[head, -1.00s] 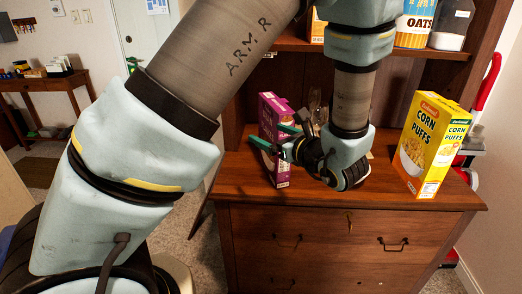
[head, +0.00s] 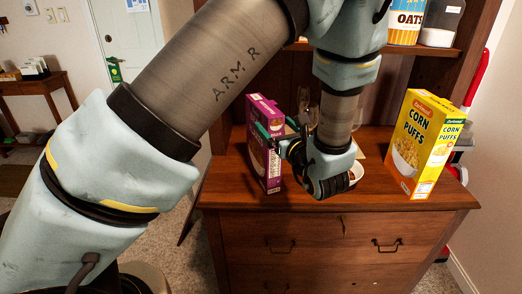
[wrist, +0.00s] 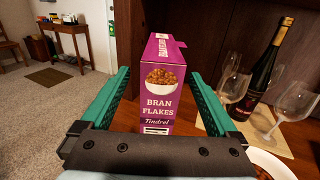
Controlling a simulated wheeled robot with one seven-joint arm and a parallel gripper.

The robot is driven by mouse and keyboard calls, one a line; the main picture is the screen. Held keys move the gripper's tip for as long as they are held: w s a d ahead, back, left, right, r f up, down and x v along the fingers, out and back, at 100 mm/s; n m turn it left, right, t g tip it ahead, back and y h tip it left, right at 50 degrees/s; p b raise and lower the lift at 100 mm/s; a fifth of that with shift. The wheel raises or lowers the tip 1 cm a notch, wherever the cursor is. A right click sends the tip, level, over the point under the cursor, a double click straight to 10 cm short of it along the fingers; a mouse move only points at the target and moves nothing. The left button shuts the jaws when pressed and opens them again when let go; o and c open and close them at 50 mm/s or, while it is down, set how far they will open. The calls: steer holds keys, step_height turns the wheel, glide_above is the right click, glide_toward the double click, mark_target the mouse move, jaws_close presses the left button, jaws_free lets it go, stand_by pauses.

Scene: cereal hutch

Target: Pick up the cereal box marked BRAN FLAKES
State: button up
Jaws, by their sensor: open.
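The purple BRAN FLAKES box (wrist: 160,85) stands upright on the wooden hutch counter. In the wrist view it is centred between the two green fingers of my gripper (wrist: 160,88). The fingers are spread wide, one on each side of the box, and are not closed on it. In the head view the BRAN FLAKES box (head: 262,143) stands at the left end of the counter, with my gripper (head: 272,135) at its right side, partly covering it. Whether either finger touches the box is not clear.
A yellow CORN PUFFS box (head: 420,143) stands at the counter's right. A wine bottle (wrist: 262,85), glasses (wrist: 234,87) and a white bowl (wrist: 268,160) are close right of my gripper. An OATS container (head: 406,20) is on the shelf above.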

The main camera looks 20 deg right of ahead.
steer(key=w+p, duration=0.1)
steer(key=w, duration=0.1)
steer(key=w+p, duration=0.1)
steer(key=w, duration=0.2)
steer(key=w+p, duration=0.1)
steer(key=w, duration=0.1)
steer(key=shift+w+d+f, duration=0.2)
steer(key=shift+w+d, duration=0.05)
steer(key=shift+w, duration=0.1)
jaws_close()
stand_by(0.5)
